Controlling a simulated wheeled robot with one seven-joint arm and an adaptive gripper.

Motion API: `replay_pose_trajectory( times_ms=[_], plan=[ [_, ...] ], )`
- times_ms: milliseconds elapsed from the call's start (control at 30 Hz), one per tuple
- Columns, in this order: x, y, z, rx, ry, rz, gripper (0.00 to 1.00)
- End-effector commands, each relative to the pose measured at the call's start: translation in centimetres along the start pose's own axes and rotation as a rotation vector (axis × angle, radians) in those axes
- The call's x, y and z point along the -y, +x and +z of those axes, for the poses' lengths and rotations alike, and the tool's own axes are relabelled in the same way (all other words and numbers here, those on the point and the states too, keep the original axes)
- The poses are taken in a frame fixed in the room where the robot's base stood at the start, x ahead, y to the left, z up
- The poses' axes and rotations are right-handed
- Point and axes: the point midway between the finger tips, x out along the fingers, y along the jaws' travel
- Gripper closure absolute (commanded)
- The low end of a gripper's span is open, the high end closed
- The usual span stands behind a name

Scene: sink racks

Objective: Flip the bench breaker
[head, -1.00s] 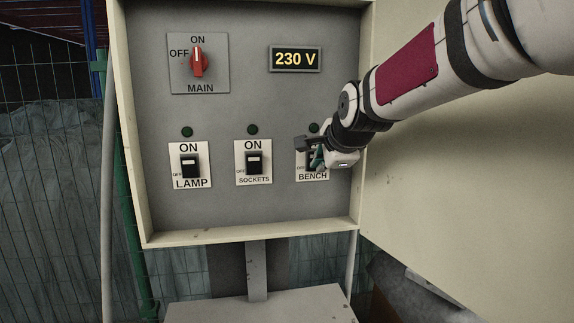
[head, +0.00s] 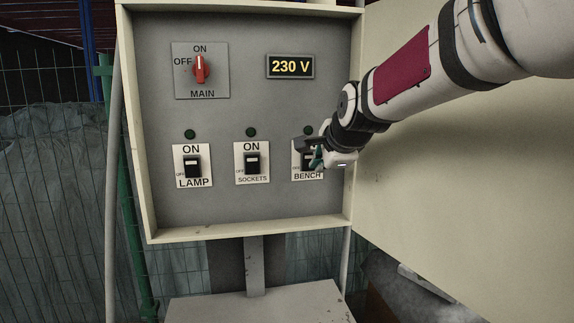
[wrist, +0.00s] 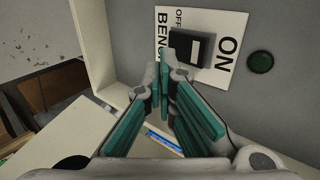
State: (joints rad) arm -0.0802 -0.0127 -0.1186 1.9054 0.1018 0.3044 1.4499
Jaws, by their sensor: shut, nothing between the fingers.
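The bench breaker is a black switch on a white plate marked ON, OFF and BENCH, at the right of the breaker row. In the head view its plate (head: 308,176) is partly hidden by my gripper (head: 317,158). In the wrist view the black switch (wrist: 194,48) stands out from the plate, with a dark green lamp (wrist: 260,62) beside it. My gripper (wrist: 163,62) is shut and empty, its fingertips at the switch's lower left edge in that view. I cannot tell whether they touch it.
The lamp breaker (head: 193,166) and sockets breaker (head: 252,164) are to the left. The red main switch (head: 200,69) points up at ON, and the display (head: 290,66) reads 230 V. The cabinet's open door (head: 440,200) lies close on the right.

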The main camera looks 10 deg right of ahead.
Motion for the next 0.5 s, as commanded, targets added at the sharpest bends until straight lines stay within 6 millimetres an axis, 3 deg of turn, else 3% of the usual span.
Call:
replay_pose_trajectory(
  times_ms=[500],
  plan=[
    [-1.2, -5.8, -0.2, -0.001, 0.001, -0.003, 1.0]
  ],
)
